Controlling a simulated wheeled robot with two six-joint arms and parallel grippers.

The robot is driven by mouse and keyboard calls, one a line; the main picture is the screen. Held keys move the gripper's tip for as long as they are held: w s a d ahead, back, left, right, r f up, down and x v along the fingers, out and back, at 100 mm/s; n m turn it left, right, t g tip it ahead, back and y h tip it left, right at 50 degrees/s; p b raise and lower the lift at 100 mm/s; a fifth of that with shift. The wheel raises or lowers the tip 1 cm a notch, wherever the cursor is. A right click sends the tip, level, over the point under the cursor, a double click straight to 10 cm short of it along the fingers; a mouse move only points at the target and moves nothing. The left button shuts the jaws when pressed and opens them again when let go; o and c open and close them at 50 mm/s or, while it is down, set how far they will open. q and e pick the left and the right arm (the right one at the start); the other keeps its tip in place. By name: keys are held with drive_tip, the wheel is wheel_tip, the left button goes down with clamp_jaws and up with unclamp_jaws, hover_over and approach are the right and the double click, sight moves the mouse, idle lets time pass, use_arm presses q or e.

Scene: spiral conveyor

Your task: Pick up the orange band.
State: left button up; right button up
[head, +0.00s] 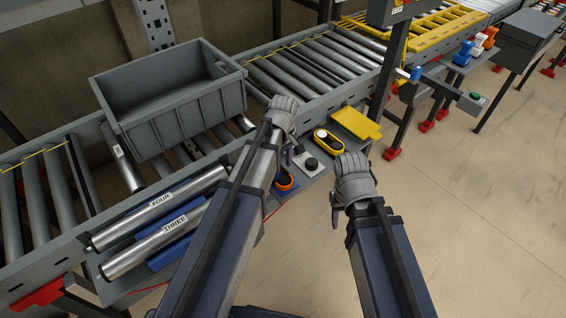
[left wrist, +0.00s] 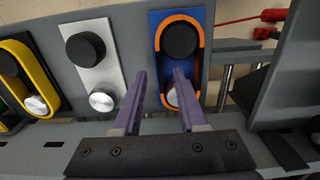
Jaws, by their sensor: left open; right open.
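The orange band (left wrist: 202,45) is a narrow loop on a blue plate (left wrist: 157,30) in the left wrist view. It runs around a black knob (left wrist: 180,40) and down beside a small metal post, partly hidden by a finger. In the head view the orange band (head: 287,186) shows small beside my left arm. My left gripper (left wrist: 160,74) is open, its purple fingers close to the lower part of the plate. One finger overlaps the metal post in the picture; the other is left of the plate. Nothing is between them. My right gripper (head: 336,210) is open over the floor, right of the fixtures.
A silver plate (left wrist: 88,25) with a black knob and metal post is left of the blue one. Beyond it is a yellow band (left wrist: 55,75). A grey tote (head: 180,130) stands on the roller conveyor.

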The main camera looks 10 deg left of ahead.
use_arm(q)
drive_tip(key=shift+f+b, duration=0.4)
drive_tip(key=shift+f, duration=0.4)
clamp_jaws()
idle(1.7)
